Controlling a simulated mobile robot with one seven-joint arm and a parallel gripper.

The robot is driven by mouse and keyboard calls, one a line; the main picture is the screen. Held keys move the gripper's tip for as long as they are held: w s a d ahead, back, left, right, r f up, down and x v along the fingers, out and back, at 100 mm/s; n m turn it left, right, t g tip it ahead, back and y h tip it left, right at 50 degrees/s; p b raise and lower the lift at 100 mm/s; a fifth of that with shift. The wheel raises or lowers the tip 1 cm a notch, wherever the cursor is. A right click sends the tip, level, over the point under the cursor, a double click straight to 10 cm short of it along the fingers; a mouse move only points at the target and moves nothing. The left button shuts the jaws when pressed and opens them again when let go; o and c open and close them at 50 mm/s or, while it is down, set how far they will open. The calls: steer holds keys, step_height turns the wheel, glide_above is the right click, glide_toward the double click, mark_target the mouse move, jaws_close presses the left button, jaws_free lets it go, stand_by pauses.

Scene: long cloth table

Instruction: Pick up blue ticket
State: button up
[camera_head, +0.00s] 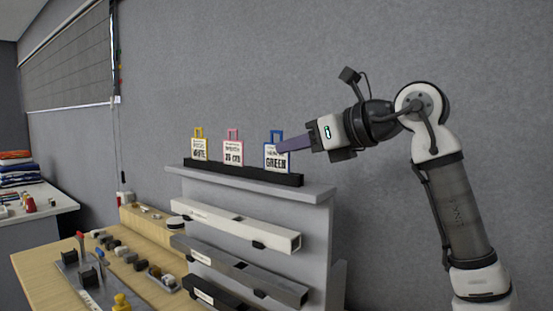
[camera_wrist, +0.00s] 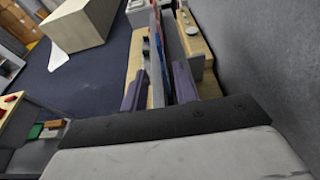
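The blue ticket (camera_head: 277,157) is a white card with a blue frame and blue loop handle, printed "GREEN". It stands upright at the right end of a black holder (camera_head: 235,172) on top of the grey rack. My gripper (camera_head: 284,146) reaches in from the right, its purple fingers level with the card's upper right edge. In the wrist view, the two fingers of my gripper (camera_wrist: 158,88) are apart, with thin edge-on shapes between them. Contact with the ticket cannot be told.
A yellow ticket (camera_head: 200,148) and a pink ticket (camera_head: 233,151) stand left in the same holder. The grey rack (camera_head: 318,197) carries long bars below. A grey wall (camera_head: 300,60) is close behind. A wooden table (camera_head: 40,265) with small parts lies lower left.

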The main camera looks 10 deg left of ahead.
mark_target(276, 157)
steer(key=p+x, duration=0.1)
steer(key=x, duration=0.4)
steer(key=shift+w+f+p, duration=0.2)
steer(key=shift+w+p, duration=0.05)
steer(key=shift+p, duration=0.15)
jaws_close()
